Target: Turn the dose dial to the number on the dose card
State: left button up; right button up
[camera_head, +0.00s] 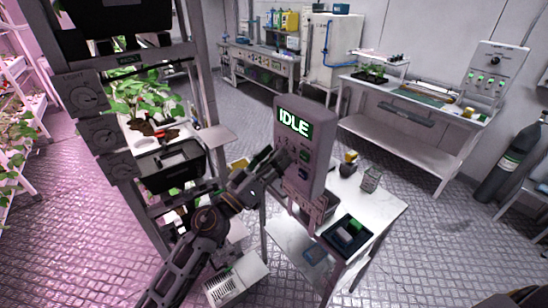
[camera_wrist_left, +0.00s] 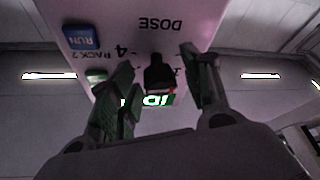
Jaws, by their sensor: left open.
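The grey dosing unit (camera_head: 318,150) stands upright on a small white table, its green screen (camera_head: 295,123) reading IDLE. My left gripper (camera_head: 277,162) is at the unit's front face, covering part of it in the head view. In the left wrist view the unit's panel appears upside down, with the word DOSE, a 4 and a blue RUN button (camera_wrist_left: 80,38). The black dose dial (camera_wrist_left: 158,76) is there between the open fingers of my left gripper (camera_wrist_left: 157,60); I cannot tell whether they touch it. I cannot make out a dose card. My right gripper is not in view.
The white table (camera_head: 385,205) also holds a dark tray (camera_head: 334,244), a clear beaker (camera_head: 371,179) and a dark jar with a yellow top (camera_head: 349,162). A plant rack (camera_head: 205,75) stands close on the left. Open floor lies beyond, before the benches.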

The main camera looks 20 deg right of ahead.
pick_arm(q)
jog(key=shift+c, duration=0.2)
jog(key=c, duration=1)
